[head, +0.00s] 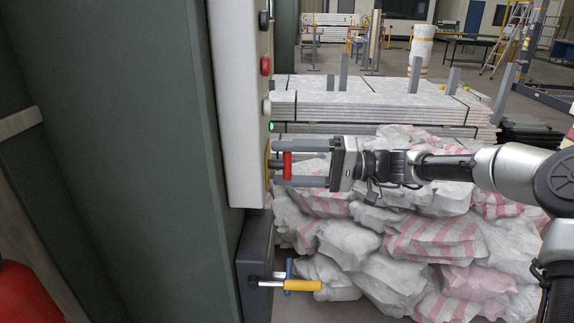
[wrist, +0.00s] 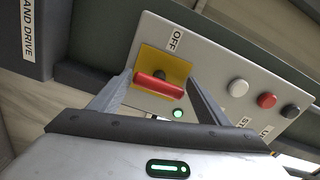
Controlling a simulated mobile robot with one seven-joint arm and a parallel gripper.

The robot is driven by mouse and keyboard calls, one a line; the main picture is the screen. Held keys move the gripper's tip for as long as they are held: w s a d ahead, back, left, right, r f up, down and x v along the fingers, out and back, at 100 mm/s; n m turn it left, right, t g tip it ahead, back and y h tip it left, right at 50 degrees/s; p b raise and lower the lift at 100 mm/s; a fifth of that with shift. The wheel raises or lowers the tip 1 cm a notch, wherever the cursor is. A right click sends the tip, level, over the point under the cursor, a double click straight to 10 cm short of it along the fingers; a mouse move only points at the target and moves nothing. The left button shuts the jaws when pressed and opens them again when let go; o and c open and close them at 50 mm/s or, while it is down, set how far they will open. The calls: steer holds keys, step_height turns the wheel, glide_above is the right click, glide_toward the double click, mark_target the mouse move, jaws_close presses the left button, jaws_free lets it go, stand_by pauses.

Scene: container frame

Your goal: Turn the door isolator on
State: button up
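The door isolator is a red bar handle (wrist: 158,84) on a yellow plate (wrist: 150,65), with an OFF label (wrist: 176,41) above it on the grey control box. In the head view the red handle (head: 287,166) stands upright at the side of the box. My gripper (head: 288,164) reaches in from the right with its fingers spread apart. The handle lies lengthwise across the gap, one end near each fingertip. I cannot tell whether the fingertips touch it. In the wrist view the gripper (wrist: 158,82) has one finger on each side of the handle.
The grey control box (head: 234,90) also carries a lit green lamp (wrist: 177,114), a red button (wrist: 266,100), and white and black buttons. Below it is a dark box with a yellow-handled lever (head: 302,285). Piled sacks (head: 440,240) lie behind my arm.

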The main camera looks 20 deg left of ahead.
stand_by(0.3)
steer(key=p+v, duration=0.2)
steer(key=v, duration=1.5)
steer(key=shift+d, duration=0.15)
